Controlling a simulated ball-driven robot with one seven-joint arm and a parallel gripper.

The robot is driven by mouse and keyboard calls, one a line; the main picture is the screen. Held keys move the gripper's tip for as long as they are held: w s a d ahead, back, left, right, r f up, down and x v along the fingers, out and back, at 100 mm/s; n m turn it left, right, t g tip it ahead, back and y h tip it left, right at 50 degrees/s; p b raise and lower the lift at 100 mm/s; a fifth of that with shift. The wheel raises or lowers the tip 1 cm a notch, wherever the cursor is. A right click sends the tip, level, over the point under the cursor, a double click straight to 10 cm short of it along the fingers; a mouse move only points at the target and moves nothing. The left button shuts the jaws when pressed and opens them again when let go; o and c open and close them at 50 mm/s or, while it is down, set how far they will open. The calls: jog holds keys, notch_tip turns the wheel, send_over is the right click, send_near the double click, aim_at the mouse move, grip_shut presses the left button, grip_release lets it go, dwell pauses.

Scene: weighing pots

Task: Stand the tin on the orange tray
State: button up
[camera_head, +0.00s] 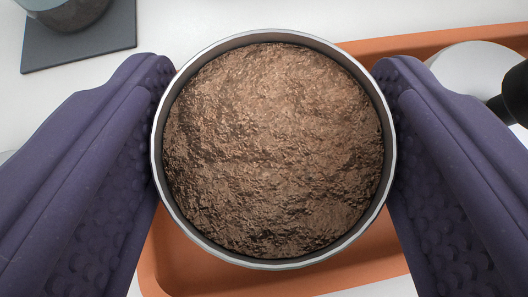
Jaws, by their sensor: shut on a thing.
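A round metal tin (158,180) filled with brown, crumbly soil-like stuff fills the middle of the view, seen from above. My gripper (273,150) is shut on the tin, with one purple padded finger against its left side and one against its right. The orange tray (430,45) lies below and behind the tin, showing at the upper right and along the bottom. The tin covers much of the tray. I cannot tell whether the tin's base touches the tray.
A white round thing with a black part (472,68) is at the right, over the tray's far side, partly hidden by my right finger. A dark grey square mat (110,40) with a metal pot (68,12) on it is at the upper left. The surface between is white and clear.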

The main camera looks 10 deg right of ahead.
notch_tip(320, 180, down, 2)
jog(key=shift+f+b, duration=0.2)
jog(key=shift+b, duration=0.1)
jog(key=shift+r, duration=0.15)
jog(key=o, duration=0.9)
jog(key=shift+c, duration=0.2)
